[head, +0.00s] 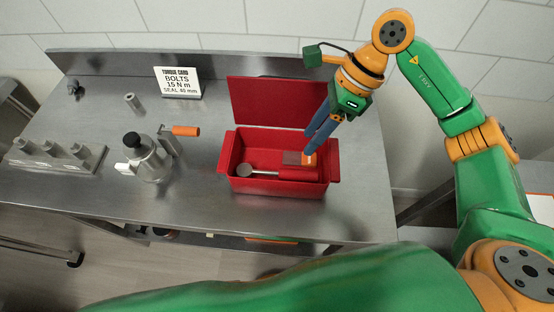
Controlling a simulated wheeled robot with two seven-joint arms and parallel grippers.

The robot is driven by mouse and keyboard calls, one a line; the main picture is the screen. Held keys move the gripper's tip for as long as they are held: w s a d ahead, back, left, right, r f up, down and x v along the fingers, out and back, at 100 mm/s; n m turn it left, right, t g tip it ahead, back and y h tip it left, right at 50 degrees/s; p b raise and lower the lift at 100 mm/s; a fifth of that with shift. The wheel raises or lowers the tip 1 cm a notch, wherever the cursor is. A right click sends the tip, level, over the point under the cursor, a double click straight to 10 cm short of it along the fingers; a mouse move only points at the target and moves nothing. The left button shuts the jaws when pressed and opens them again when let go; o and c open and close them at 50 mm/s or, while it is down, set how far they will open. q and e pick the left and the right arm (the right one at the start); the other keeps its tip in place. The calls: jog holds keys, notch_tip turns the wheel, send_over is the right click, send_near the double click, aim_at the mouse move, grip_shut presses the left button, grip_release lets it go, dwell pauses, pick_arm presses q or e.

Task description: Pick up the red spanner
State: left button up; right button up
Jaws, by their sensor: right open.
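The red spanner (263,173) appears to be the tool lying in the open red toolbox (232,151), with a round grey head to the left and a grey shaft. Its red handle runs right and blends with the box's red. My right gripper (314,142) reaches down from the upper right, with its blue fingers over the right part of the toolbox. It is open, and its tips are close to an orange-ended flat tool (308,159). I cannot tell whether they touch it. My left gripper is not in view.
The toolbox lid (268,101) stands open at the back. Left of the box are a metal depositor (150,160) with an orange handle (186,131), a small cylinder (132,102), a metal block with posts (55,155) and a torque card (178,82). The steel bench front is mostly clear.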

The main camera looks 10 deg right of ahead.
jog(key=b, duration=0.5)
send_near(294, 171)
jog(key=x, duration=0.3)
jog(key=p+x, duration=0.3)
jog(key=x, duration=0.3)
jog(key=shift+s+a+f+p, duration=0.15)
jog(key=shift+p, duration=0.15)
jog(key=shift+a+f, duration=0.1)
jog(key=shift+f, duration=0.15)
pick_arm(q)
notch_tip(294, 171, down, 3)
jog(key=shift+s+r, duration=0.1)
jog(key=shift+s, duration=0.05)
pick_arm(e)
jog(key=shift+c, duration=0.2)
grip_shut()
